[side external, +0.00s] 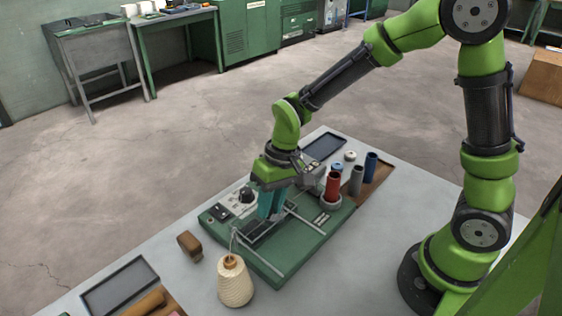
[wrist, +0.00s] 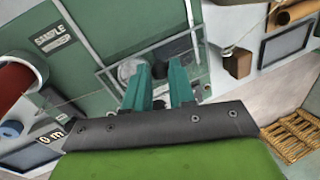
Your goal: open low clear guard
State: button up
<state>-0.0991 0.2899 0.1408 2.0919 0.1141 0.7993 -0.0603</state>
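The low clear guard (wrist: 178,50) shows in the wrist view as a see-through panel with pale edges, over a dark round part on the green machine plate (wrist: 90,18). In the side view the guard area (side external: 257,232) lies at the front of the green base (side external: 275,272), partly hidden by my gripper. My gripper (side external: 268,212) points down just over this area. In the wrist view its two teal fingers (wrist: 160,84) stand apart with a gap between them. I cannot tell whether they touch the guard. The guard looks low and flat, but its exact angle is unclear.
A cream yarn cone (side external: 235,282) stands at the base's front edge, with a brown block (side external: 189,246) to its left. A red spool (side external: 332,187) and blue and grey spools (side external: 371,166) stand to the right. A dark tray (side external: 120,287) lies front left.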

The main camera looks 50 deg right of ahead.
grip_shut()
jog(key=s, duration=0.8)
jog(key=o, duration=0.5)
grip_release()
jog(key=v, duration=1.7)
